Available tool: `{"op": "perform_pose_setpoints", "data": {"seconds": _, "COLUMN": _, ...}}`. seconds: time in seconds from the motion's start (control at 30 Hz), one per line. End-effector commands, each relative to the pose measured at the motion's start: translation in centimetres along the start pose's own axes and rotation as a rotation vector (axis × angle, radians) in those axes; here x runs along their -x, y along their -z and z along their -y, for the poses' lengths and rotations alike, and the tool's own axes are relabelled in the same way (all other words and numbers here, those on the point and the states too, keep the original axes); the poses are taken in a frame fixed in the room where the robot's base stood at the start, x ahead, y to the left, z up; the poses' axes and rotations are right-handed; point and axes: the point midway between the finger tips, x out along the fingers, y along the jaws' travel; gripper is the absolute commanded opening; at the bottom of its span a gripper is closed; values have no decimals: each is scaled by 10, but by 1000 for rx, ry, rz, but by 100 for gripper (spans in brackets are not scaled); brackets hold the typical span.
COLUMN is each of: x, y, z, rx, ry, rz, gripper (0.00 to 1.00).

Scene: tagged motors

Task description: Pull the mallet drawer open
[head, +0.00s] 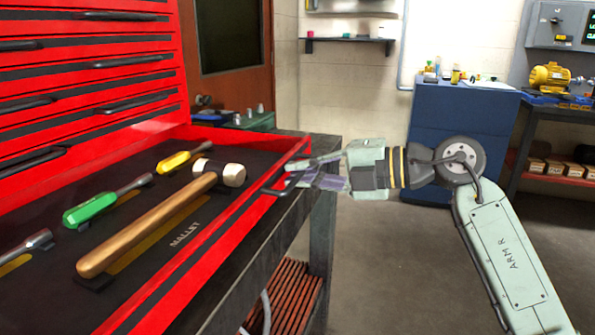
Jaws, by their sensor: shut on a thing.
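The mallet drawer (294,152) is the red drawer at the bottom of the red tool chest, and it stands pulled out, showing its dark lined inside. A mallet (150,222) with a wooden handle and pale head lies in it, above a "MALLET" label (185,234). The drawer's dark handle (268,190) is on its front face at the right. My gripper (300,178) reaches in from the right and is shut on this handle. The fingers hide part of the handle.
Green (98,208) and yellow (183,158) screwdrivers lie in the drawer. Closed drawers (90,65) rise above. A dark bench (325,215) stands under the chest. A blue cabinet (455,125) and a yellow motor (550,77) are behind. Floor in the middle is clear.

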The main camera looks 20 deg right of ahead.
Motion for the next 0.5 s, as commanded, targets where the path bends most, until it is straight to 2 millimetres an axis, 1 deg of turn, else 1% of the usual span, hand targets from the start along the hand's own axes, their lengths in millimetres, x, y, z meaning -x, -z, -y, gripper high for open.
{"op": "perform_pose_setpoints", "data": {"seconds": 0.17, "x": 0, "y": 0, "z": 0, "rx": 0, "ry": 1, "rz": -2, "gripper": 0}}
{"op": "perform_pose_setpoints", "data": {"seconds": 0.2, "x": 0, "y": 0, "z": 0, "rx": 0, "ry": 1, "rz": -2, "gripper": 10}}
{"op": "perform_pose_setpoints", "data": {"seconds": 0.5, "x": 0, "y": 0, "z": 0, "rx": 0, "ry": 0, "rz": -1, "gripper": 28}}
